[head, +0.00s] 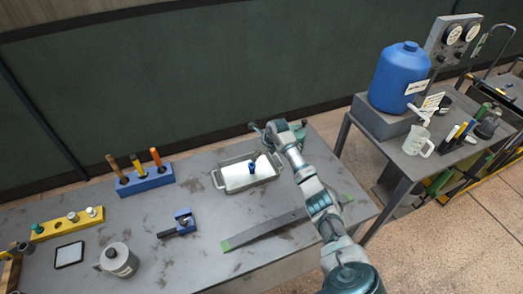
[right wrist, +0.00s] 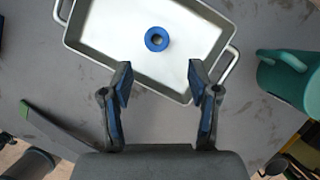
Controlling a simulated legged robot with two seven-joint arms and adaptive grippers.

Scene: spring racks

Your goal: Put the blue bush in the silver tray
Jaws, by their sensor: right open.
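The silver tray (head: 222,182) stands on the grey table with a white liner inside it. The blue bush (head: 252,168) stands in the tray on the liner, apart from the walls. In the right wrist view the bush (right wrist: 157,39) shows from above as a blue ring inside the tray (right wrist: 88,49). My right gripper (right wrist: 160,75) is open and empty, with its fingertips over the tray's near part and apart from the bush. In the head view my right gripper (head: 262,130) is above the tray's far right side. My left gripper is not in view.
A green jug (right wrist: 287,80) stands right of the tray. A blue block with tools (head: 145,182), a blue clamp-like fixture (head: 183,218), a yellow rack (head: 68,224) and a grey canister (head: 118,261) stand to the left. A long flat bar (head: 260,232) lies in front.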

